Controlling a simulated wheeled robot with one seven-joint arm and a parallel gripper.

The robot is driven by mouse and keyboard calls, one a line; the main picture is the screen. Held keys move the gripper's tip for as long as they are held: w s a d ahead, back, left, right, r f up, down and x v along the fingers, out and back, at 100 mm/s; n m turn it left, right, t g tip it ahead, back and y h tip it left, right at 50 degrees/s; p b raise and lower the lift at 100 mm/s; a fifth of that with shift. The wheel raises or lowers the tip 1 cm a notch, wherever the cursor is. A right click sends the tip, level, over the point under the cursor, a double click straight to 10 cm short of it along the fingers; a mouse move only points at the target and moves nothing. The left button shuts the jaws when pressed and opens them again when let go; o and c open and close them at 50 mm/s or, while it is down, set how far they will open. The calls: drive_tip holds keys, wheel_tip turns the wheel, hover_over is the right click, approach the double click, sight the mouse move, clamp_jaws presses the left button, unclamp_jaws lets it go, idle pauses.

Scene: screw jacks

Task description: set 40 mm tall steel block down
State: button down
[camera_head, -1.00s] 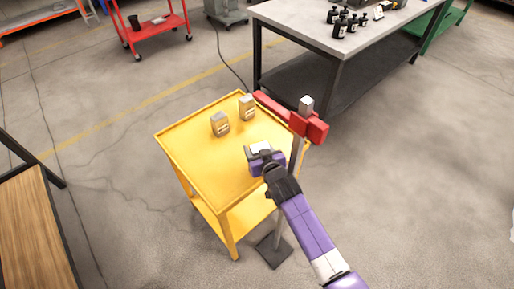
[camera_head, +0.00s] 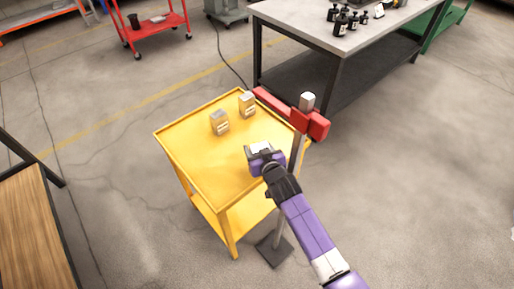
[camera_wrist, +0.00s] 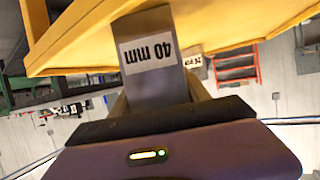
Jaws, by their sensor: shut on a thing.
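My gripper (camera_head: 262,150) is over the near right part of the yellow cart top (camera_head: 205,170). In the wrist view my gripper (camera_wrist: 155,103) is shut on a steel block (camera_wrist: 160,85) with a white label that reads 40 mm, upside down in that view. The far end of the block is close against the yellow top (camera_wrist: 240,22); I cannot tell whether it touches. In the head view only a pale face of the block shows past my jaws. Two other labelled steel blocks stand on the cart, one (camera_head: 220,122) and another (camera_head: 247,104) farther back.
A post with a red arm (camera_head: 310,122) and a dark base plate (camera_head: 274,250) stands at the cart's right, close to my arm. The cart's left and front area is clear.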

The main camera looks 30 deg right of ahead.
drive_tip(key=shift+c, duration=2.4)
unclamp_jaws()
drive_tip(key=shift+r, duration=0.1)
drive_tip(key=shift+o, duration=0.2)
drive_tip(key=shift+f, duration=0.25)
drive_tip(key=shift+r, duration=0.1)
